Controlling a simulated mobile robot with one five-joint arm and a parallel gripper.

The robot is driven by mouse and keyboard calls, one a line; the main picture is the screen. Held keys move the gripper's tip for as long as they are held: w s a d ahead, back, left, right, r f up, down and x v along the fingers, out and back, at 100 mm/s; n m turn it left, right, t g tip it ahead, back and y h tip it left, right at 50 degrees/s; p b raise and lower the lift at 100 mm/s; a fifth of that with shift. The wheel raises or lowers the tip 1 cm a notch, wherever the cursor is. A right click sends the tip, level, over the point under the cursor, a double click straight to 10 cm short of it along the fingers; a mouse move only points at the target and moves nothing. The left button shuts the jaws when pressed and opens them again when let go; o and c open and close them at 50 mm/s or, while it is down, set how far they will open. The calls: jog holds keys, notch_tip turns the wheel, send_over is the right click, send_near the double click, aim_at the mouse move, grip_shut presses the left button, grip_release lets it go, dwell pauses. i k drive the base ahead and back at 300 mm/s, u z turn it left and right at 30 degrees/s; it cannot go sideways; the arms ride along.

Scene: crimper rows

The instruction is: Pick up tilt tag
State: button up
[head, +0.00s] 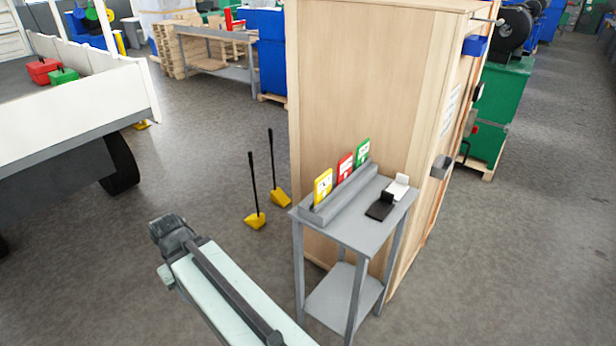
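Three upright tags stand in a row in a grey slotted holder (345,195) on a small grey table (361,232). They are a yellow tag (323,187) at the near left, a red tag (345,168) in the middle and a green tag (363,152) at the far end. Their print is too small to read, so I cannot tell which is the tilt tag. My arm reaches in from the bottom edge, left of the table and apart from it. No gripper fingers show.
A black item (380,207) and a white item (397,187) lie right of the holder. A tall wooden crate (365,80) stands right behind the table. Two yellow dustpans (255,221) with black handles stand on the floor left. A white-sided cart (80,110) is far left; open floor lies between.

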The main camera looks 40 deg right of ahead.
aim_at(322, 185)
jog(key=u, duration=0.25)
jog(key=k, duration=2.2)
jog(key=z, duration=1)
jog(key=i, duration=1)
